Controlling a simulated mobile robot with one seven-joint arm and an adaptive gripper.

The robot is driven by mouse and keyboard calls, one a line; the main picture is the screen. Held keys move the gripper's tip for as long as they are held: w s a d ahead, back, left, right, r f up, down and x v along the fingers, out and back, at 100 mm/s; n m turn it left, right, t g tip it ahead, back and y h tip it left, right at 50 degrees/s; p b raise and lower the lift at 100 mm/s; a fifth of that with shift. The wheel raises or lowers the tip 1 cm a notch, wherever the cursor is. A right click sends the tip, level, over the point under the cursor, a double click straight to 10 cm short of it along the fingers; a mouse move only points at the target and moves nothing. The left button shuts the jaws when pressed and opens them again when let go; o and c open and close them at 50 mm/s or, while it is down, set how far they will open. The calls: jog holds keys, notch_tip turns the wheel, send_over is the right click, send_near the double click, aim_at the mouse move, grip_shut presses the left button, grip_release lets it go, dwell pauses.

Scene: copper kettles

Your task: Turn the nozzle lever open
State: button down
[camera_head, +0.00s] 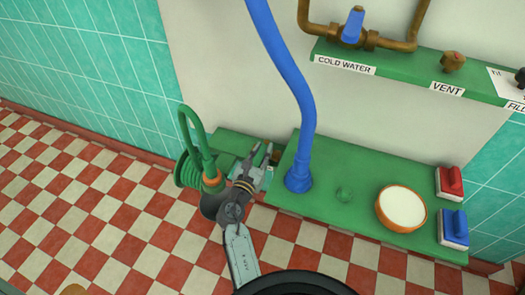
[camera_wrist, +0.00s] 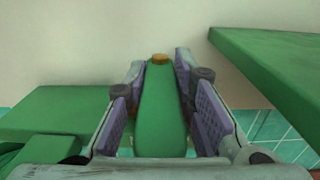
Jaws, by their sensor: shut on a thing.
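My gripper (camera_head: 264,152) is at the left end of the green bench, just left of the blue hose's base. In the wrist view my gripper (camera_wrist: 158,100) has its purple-padded fingers on both sides of a long green lever (camera_wrist: 161,110), shut on it. The lever points away from the wrist camera, and a small brass knob (camera_wrist: 160,59) shows at its far end. In the head view my gripper mostly hides the lever, so its angle is hard to tell there.
A coiled green hose (camera_head: 187,168) hangs left of my gripper. The blue hose (camera_head: 296,85) rises close on the right. The bench holds a bowl (camera_head: 401,208), a red block (camera_head: 450,183) and a blue block (camera_head: 454,227). A green shelf with brass valves (camera_head: 408,62) is above.

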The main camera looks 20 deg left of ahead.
dwell(0.4)
jog(key=m+h, duration=0.1)
jog(key=h, duration=0.1)
jog(key=a+m+h, duration=0.1)
jog(key=shift+w+r+g+h, duration=0.1)
jog(key=shift+w+g+h, duration=0.1)
jog(key=shift+g+h, duration=0.15)
jog(key=shift+a+m+g+h, duration=0.2)
jog(key=shift+m+g+h, duration=0.25)
jog(key=shift+m+h, duration=1.05)
jog(key=c, duration=1.4)
grip_release()
jog(key=shift+o, duration=0.2)
jog(key=v, duration=0.7)
jog(key=shift+s+a, duration=0.2)
jog(key=shift+s, duration=0.05)
jog(key=shift+c, duration=0.3)
